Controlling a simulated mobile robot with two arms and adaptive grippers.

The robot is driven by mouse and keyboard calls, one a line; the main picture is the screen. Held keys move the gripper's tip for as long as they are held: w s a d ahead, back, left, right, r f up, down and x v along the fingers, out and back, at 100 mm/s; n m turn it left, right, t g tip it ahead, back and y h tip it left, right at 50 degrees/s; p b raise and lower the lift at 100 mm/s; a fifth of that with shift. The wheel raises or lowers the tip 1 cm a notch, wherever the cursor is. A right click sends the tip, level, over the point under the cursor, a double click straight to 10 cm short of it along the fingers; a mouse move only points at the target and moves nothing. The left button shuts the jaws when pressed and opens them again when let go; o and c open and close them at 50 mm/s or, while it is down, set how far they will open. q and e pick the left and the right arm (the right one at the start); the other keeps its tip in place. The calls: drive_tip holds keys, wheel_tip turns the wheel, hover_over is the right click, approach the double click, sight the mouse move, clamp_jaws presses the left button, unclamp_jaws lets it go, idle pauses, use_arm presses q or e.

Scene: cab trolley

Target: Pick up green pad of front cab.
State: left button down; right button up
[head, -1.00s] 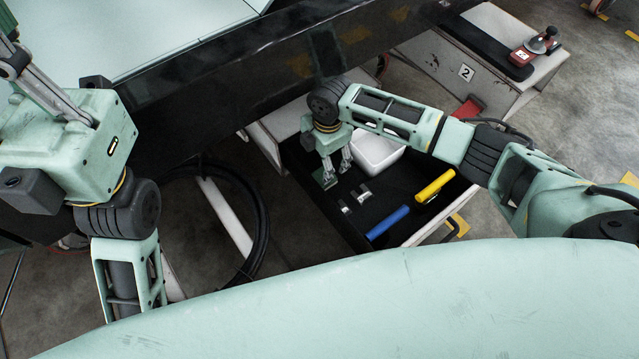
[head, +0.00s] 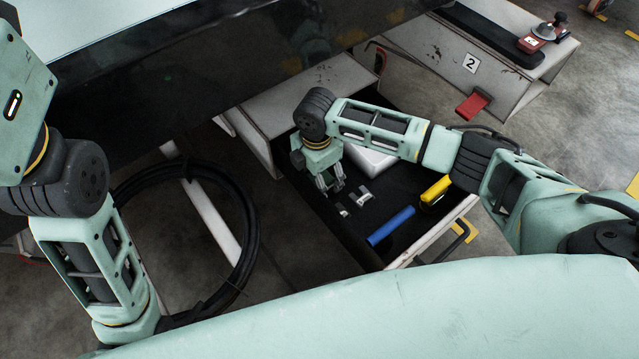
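My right gripper (head: 330,187) points down into the left part of an open black drawer (head: 395,226). Its two fingers are small and close to the drawer floor. I cannot tell whether anything is between them. No green pad can be made out clearly; the gripper may hide it. Two small silver pieces (head: 363,196) lie just right of the fingers. My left arm shows at the left, but its gripper is out of view.
The drawer also holds a blue cylinder (head: 391,226), a yellow item (head: 436,189) and a white container (head: 370,161), partly behind my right arm. A black cable coil (head: 247,235) lies left of it. A bench marked 2 (head: 471,63) stands at the upper right.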

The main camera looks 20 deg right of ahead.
drive_tip(key=shift+f, duration=0.2)
drive_tip(key=shift+c, duration=0.2)
drive_tip(key=c, duration=1.2)
drive_tip(key=shift+r, duration=0.15)
